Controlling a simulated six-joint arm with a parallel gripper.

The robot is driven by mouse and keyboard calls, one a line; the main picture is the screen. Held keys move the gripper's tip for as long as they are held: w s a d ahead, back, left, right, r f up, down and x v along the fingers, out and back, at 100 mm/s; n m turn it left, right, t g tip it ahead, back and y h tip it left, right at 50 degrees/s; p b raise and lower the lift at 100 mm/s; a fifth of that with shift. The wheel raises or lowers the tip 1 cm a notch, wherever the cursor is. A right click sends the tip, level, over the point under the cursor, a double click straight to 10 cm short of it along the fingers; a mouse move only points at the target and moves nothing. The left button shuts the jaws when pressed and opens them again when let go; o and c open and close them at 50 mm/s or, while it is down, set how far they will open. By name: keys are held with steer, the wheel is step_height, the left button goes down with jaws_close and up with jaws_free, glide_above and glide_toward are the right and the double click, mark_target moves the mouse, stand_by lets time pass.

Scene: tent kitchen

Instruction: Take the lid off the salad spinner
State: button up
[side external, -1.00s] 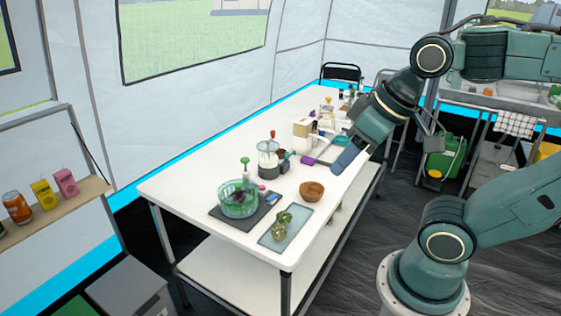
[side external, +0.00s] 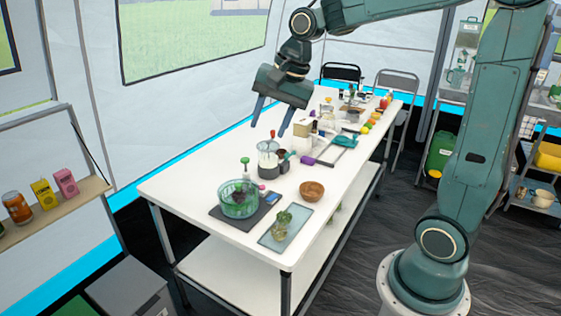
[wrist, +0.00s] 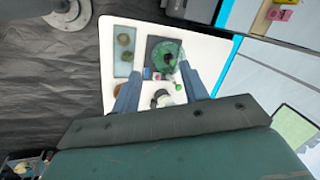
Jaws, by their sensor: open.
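The salad spinner (side external: 238,203) is a green, see-through bowl on a dark mat near the table's near-left end. The spinner also shows in the wrist view (wrist: 164,56), beyond my fingers. My gripper (side external: 270,134) is open and empty, high above the table, behind the spinner and to its right. In the wrist view my two fingers (wrist: 160,95) stand wide apart with nothing between them.
A brown bowl (side external: 312,191) and a glass board (side external: 285,228) with a green-topped item lie to the right. Several items crowd the table's far end. The near-left table corner (side external: 165,188) is clear.

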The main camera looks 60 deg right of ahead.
steer(key=w+d+f+m+g+y, duration=0.1)
steer(key=w+d+f+m+y, duration=0.1)
steer(key=w+d+f+m, duration=1)
steer(key=shift+w+f+m, duration=0.3)
steer(key=shift+w+f, duration=0.25)
steer(key=shift+w, duration=0.2)
steer(key=shift+a, duration=0.1)
glide_above(238, 184)
steer(key=s+d, duration=0.1)
steer(key=d, duration=0.1)
steer(key=shift+s+d+f, duration=0.1)
steer(key=shift+s+f, duration=0.05)
steer(key=shift+f, duration=3.85)
steer(key=shift+f, duration=0.1)
steer(key=shift+x, duration=2.45)
steer(key=shift+s, duration=0.1)
steer(key=shift+c, duration=0.2)
jaws_close()
